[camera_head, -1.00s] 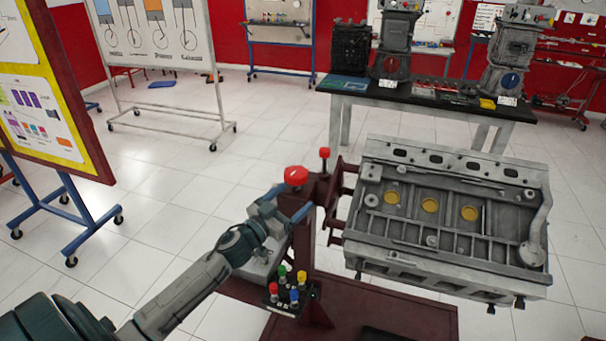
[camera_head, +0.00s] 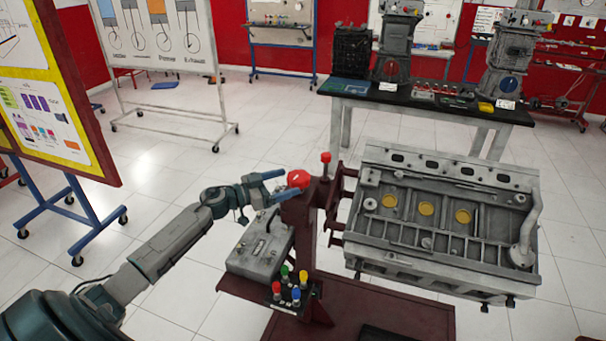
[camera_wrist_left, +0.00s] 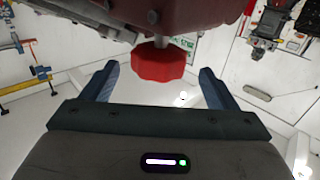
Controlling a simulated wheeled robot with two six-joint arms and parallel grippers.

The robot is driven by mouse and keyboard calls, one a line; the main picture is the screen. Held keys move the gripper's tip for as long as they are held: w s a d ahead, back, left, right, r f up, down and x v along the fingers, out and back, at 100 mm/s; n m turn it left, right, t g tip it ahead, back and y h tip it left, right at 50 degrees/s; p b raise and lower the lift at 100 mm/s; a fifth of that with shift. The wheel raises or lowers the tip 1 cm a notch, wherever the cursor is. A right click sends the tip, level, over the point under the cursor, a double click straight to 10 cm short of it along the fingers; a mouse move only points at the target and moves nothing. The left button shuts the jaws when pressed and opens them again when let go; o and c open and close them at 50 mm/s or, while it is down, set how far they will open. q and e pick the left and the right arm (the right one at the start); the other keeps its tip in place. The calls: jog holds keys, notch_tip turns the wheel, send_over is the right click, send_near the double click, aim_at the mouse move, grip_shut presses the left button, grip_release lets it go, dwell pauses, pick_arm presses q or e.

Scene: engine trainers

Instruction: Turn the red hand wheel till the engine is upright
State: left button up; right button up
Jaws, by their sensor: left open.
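In the left wrist view the red wheel (camera_wrist_left: 158,64) lies between and just beyond the open fingertips (camera_wrist_left: 158,80); I see no contact. My right gripper is not in view.
A grey box (camera_head: 260,248) and a panel of coloured knobs (camera_head: 290,288) sit on the stand's shelf below my arm. A small red knob (camera_head: 325,158) rises beside the wheel. A black-topped table (camera_head: 430,98) with machines stands behind; open floor lies left.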

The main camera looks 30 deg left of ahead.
aim_at(303, 177)
pick_arm(q)
jog(key=p+x, duration=0.1)
jog(key=x, duration=0.4)
jog(key=shift+w+d+r, duration=0.1)
jog(key=shift+r, duration=0.05)
jog(key=shift+w+d+p, duration=0.3)
jog(key=shift+w+p, duration=0.05)
jog(key=shift+w, duration=0.15)
